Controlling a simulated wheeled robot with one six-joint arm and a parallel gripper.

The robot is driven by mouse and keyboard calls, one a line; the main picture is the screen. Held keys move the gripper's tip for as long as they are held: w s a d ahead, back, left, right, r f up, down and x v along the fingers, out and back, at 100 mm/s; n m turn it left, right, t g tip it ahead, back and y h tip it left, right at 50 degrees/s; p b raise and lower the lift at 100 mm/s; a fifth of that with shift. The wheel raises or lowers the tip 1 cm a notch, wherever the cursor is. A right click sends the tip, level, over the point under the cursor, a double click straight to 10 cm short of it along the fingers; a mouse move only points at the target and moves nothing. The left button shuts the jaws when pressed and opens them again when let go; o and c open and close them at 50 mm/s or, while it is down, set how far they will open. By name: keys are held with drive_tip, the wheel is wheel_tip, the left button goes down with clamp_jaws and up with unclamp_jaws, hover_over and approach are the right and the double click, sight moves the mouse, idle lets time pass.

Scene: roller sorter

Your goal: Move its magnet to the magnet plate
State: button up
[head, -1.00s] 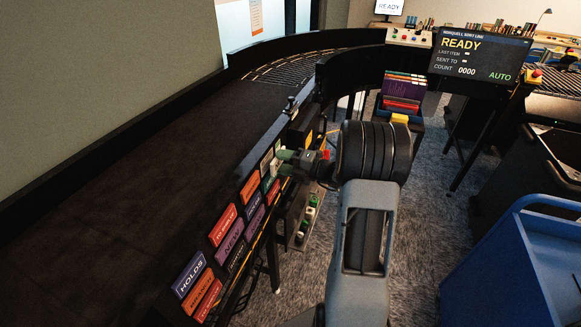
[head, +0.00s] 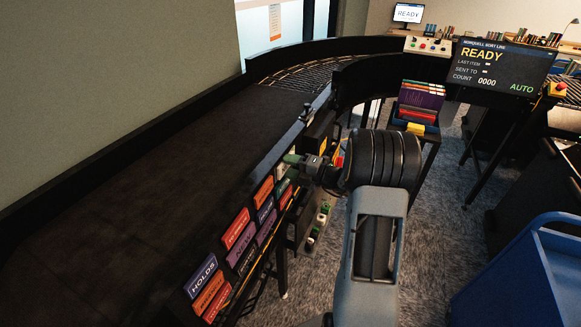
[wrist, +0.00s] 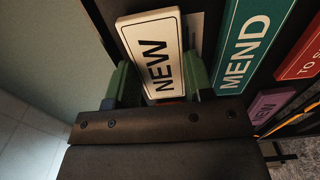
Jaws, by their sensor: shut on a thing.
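My gripper (head: 292,160) is at the upper end of the label rows on the conveyor's side. In the wrist view its green fingers (wrist: 158,82) are shut on a white magnet (wrist: 155,52) lettered NEW, one finger on each long side. In the head view this magnet is mostly hidden by the gripper. A green MEND magnet (wrist: 250,45) sits just right of it on a dark board (wrist: 214,30). I cannot tell whether this board is the magnet plate, or whether the held magnet touches it.
More labels run down the board, including a purple HOLDS label (head: 201,275) and a red one (head: 236,228). The conveyor (head: 130,200) lies left. A READY screen (head: 500,65) and a blue cart (head: 520,280) stand right. Grey carpet lies between.

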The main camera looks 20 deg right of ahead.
drive_tip(key=shift+w+a, duration=0.1)
drive_tip(key=o, duration=1.3)
drive_tip(key=shift+c, duration=0.2)
